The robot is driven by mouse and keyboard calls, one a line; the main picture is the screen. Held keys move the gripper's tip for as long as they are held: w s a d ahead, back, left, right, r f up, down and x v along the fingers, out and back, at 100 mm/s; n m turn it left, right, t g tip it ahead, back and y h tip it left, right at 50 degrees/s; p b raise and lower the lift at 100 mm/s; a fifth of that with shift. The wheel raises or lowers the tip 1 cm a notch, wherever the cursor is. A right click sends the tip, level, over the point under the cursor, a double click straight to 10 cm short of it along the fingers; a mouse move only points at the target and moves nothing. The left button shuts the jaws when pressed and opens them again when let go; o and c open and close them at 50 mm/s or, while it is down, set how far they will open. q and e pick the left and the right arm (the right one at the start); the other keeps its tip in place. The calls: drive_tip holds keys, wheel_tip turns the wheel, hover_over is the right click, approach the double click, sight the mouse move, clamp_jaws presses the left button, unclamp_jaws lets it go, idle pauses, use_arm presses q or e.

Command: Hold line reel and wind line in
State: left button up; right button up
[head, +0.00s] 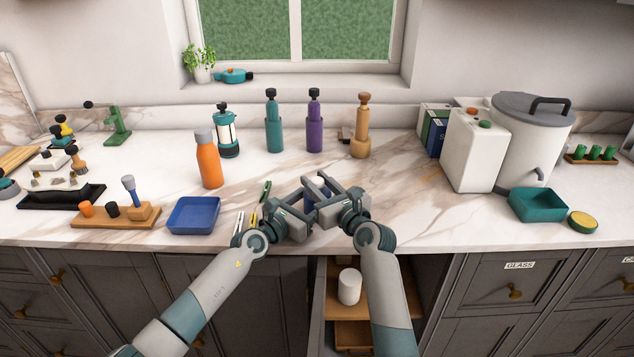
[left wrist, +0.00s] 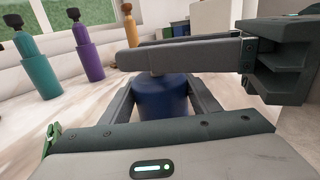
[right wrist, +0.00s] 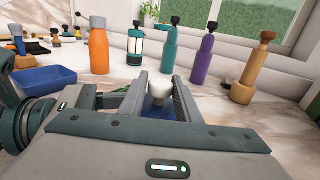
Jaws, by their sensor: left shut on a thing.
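The line reel, a dark blue drum, shows between the grippers in the head view (head: 318,194) and in the left wrist view (left wrist: 163,98). My left gripper (head: 302,197) is shut on its sides, just above the counter's front part. My right gripper (head: 318,184) reaches across above the reel. In the right wrist view a pale knob (right wrist: 160,89) stands between my right fingers (right wrist: 160,80), which look apart with gaps beside it. The line itself cannot be made out, and most of the reel is hidden by the grippers.
A blue tray (head: 193,215) and an orange bottle (head: 208,160) stand to the left. Teal (head: 273,125), purple (head: 314,122) and tan (head: 361,128) bottles stand behind. Slim tools (head: 252,215) lie beside my left gripper. An open drawer (head: 350,320) is below.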

drive_tip(key=shift+o, duration=1.3)
drive_tip(key=shift+r+n+y, duration=0.1)
drive_tip(key=shift+n+y, duration=0.2)
drive_tip(key=shift+w+n+g+y, duration=0.1)
drive_tip(key=shift+n+g+y, duration=0.4)
drive_tip(key=shift+g+y, duration=0.1)
drive_tip(key=shift+n+g+y, duration=1)
drive_tip(key=shift+g+y, duration=0.2)
drive_tip(key=shift+y, duration=0.1)
drive_tip(key=shift+n+g+y, duration=1.6)
drive_tip(key=shift+n+g, duration=0.4)
drive_tip(key=shift+g, duration=0.6)
drive_tip(key=v, duration=1.2)
drive_tip(key=shift+g, duration=0.3)
drive_tip(key=shift+w+d, duration=0.1)
drive_tip(key=shift+w, duration=0.05)
